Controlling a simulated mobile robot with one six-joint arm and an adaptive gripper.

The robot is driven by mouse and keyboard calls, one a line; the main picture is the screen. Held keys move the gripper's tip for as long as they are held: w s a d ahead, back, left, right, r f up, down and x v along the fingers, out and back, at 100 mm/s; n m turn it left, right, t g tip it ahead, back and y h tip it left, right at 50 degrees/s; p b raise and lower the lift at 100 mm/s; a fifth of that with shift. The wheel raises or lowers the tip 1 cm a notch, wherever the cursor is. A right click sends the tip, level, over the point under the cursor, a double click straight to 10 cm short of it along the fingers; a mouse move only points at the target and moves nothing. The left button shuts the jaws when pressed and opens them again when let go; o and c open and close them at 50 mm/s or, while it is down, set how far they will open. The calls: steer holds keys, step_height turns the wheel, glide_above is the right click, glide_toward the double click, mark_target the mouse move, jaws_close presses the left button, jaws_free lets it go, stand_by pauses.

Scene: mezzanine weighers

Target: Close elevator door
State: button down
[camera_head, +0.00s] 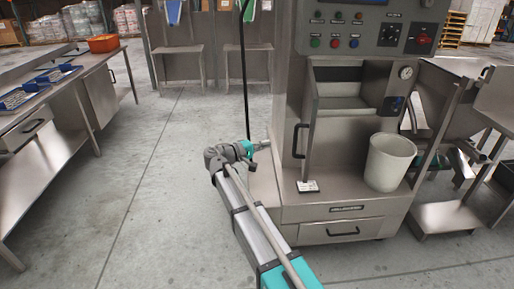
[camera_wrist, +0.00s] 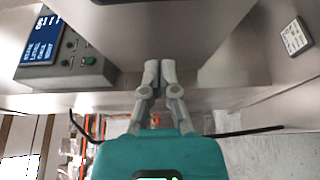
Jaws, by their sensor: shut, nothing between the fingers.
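The steel machine (camera_head: 345,205) stands in the middle of the head view, with an open recess in its front. A narrow steel door panel (camera_head: 312,110) stands swung out at the recess's left side, with a black vertical handle (camera_head: 297,140). My gripper (camera_head: 266,144) is low at the machine's left side, left of the handle. In the wrist view my gripper (camera_wrist: 160,72) is shut and empty, its fingertips close to a grey metal panel (camera_wrist: 160,25). I cannot tell whether they touch it.
A white bucket (camera_head: 390,163) and a small label card (camera_head: 308,186) sit on the machine's lower ledge. A control panel (camera_head: 370,32) is above. A steel bench (camera_head: 60,150) with blue trays is at left. The floor (camera_head: 150,170) between is clear.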

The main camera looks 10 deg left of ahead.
steer(key=w+d, duration=0.1)
steer(key=d, duration=0.6)
steer(key=shift+w, duration=0.4)
